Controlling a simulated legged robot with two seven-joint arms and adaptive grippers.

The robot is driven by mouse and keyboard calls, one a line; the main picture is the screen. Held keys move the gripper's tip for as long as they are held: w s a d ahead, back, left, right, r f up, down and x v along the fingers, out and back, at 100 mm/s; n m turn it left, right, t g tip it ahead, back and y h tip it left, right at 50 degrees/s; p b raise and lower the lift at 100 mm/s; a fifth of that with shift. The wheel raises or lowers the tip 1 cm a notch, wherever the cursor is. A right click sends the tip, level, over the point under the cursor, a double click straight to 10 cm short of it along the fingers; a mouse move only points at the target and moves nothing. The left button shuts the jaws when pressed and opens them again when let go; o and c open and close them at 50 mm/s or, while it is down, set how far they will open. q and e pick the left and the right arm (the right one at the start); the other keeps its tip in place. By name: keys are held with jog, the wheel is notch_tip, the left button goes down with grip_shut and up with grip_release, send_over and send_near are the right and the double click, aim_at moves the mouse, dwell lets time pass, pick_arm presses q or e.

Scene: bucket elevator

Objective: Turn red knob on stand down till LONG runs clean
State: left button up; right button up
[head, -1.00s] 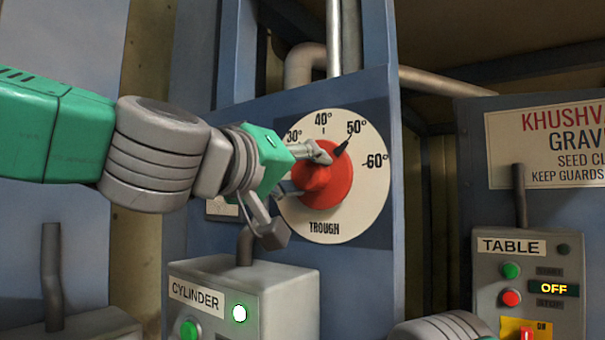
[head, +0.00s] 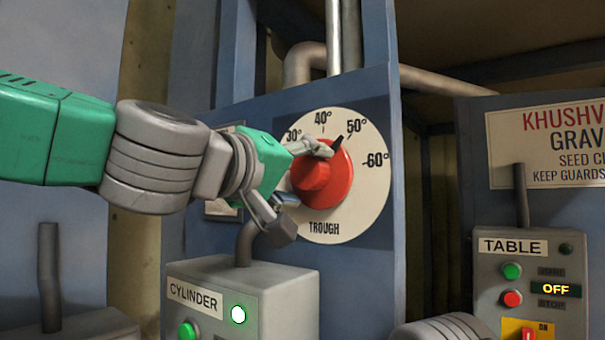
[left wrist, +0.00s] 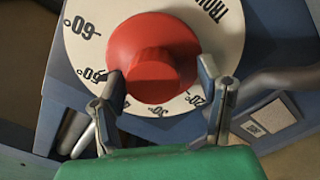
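The red knob (head: 330,185) sits on a round white TROUGH dial (head: 372,190) on the blue stand. Its black pointer (head: 338,142) is close to the 50° mark. My left gripper (head: 306,175) is at the knob, with one finger at its upper side near the pointer and one at its lower left. In the left wrist view the red knob (left wrist: 150,55) stands between the spread fingers of the left gripper (left wrist: 162,82). The left finger is close to the knob and the right one shows a gap. My right gripper is not in view. No LONG label shows.
A grey CYLINDER box (head: 275,290) with a lit lamp and green button stands below the dial. A TABLE box (head: 560,320) with green and red buttons and an OFF display is at right. A warning sign (head: 550,145) hangs above it.

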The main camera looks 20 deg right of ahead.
pick_arm(q)
jog(key=shift+d, duration=0.2)
jog(key=shift+s, duration=0.1)
jog(key=shift+s+a+r, duration=0.1)
jog(key=shift+s+a, duration=0.1)
jog(key=shift+s, duration=0.05)
jog(key=v, duration=1.1)
jog(key=shift+w+a+f, duration=0.15)
jog(key=shift+a+f, duration=0.05)
jog(key=shift+a, duration=0.05)
jog(key=shift+d, duration=0.25)
jog(key=shift+a, duration=0.15)
